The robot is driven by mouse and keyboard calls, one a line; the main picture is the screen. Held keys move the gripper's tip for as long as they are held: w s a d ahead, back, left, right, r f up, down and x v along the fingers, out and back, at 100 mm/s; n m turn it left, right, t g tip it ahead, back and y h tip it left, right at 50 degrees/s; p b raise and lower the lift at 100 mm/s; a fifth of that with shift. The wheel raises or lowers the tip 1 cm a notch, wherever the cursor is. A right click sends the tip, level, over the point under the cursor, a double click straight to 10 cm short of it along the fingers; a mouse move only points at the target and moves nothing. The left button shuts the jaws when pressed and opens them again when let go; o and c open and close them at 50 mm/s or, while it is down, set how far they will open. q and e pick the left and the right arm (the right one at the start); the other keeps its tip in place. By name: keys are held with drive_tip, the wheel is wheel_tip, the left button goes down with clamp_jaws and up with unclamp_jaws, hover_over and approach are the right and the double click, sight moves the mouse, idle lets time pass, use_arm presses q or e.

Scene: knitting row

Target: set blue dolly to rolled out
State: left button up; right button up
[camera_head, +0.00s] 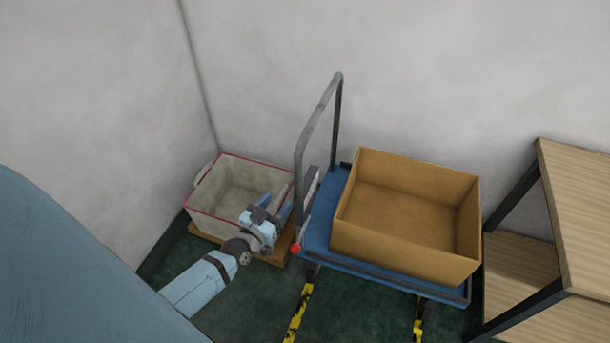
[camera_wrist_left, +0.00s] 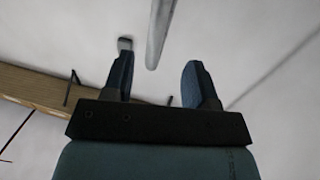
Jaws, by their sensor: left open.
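The blue dolly (camera_head: 320,215) stands against the back wall, with a grey upright push handle (camera_head: 318,120) at its left end. An open cardboard box (camera_head: 405,212) sits on its deck. My left gripper (camera_head: 284,207) is just left of the handle's lower part, over the right side of a pale bin. In the left wrist view its two fingers are apart with nothing between them. A grey bar (camera_wrist_left: 162,35), likely the handle, shows beyond the gap between the fingers; I cannot tell whether they touch it. My right gripper is not in view.
A pale bin with a red rim line (camera_head: 215,222) stands in the left corner on a brown base. A wooden shelf unit with black legs (camera_head: 580,215) stands close to the dolly's right end. Yellow and black floor strips (camera_head: 298,312) run forward from the dolly across green floor.

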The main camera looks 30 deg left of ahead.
use_arm(q)
drive_tip(key=w, duration=1.3)
drive_tip(key=shift+a, duration=0.15)
drive_tip(key=shift+r, duration=0.1)
clamp_jaws()
